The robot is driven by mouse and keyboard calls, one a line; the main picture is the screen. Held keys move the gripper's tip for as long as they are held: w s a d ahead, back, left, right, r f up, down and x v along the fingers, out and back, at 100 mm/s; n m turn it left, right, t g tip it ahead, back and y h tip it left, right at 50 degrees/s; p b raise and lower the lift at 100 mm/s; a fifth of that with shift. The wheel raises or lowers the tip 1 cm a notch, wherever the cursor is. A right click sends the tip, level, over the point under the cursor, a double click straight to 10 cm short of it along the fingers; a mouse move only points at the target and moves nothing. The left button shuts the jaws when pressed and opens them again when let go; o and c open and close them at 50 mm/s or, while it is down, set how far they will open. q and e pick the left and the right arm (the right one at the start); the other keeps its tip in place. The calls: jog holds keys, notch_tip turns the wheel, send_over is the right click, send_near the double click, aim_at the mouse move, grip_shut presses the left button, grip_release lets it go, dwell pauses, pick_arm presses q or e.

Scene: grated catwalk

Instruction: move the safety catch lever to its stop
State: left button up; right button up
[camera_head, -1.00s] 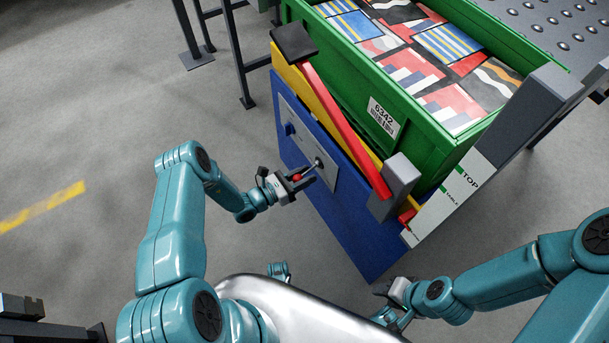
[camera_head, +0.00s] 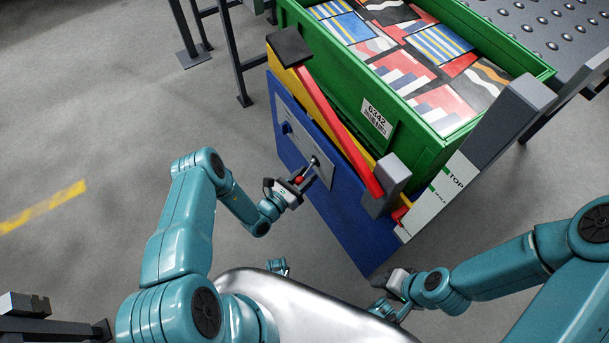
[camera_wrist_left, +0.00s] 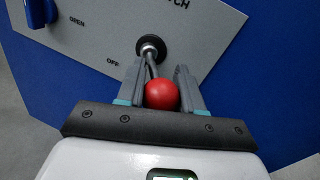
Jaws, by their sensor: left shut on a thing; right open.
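The safety catch lever is a thin metal rod with a red ball knob (camera_wrist_left: 162,95), coming out of a dark round pivot (camera_wrist_left: 151,48) on a grey plate (camera_head: 299,131). The plate is fixed to a blue panel (camera_head: 350,213). My left gripper (camera_head: 301,182) is shut on the lever, with its fingers on both sides of the red knob and rod; the left wrist view also shows these fingers (camera_wrist_left: 161,88). The words OPEN and OFF show on the plate; another label is partly hidden. My right gripper (camera_head: 392,290) is open, low near my body, apart from the panel.
A green crate (camera_head: 440,150) with patterned packages stands behind the panel. A red bar (camera_head: 340,130) slopes along a yellow edge to a grey block (camera_head: 388,180). A blue knob (camera_wrist_left: 38,12) sits on the plate.

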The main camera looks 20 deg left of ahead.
pick_arm(q)
jog(key=o, duration=1)
jog(key=p+v, duration=0.2)
jog(key=v, duration=1.4)
jog(key=shift+a, duration=0.15)
jog(key=shift+s+r, duration=0.1)
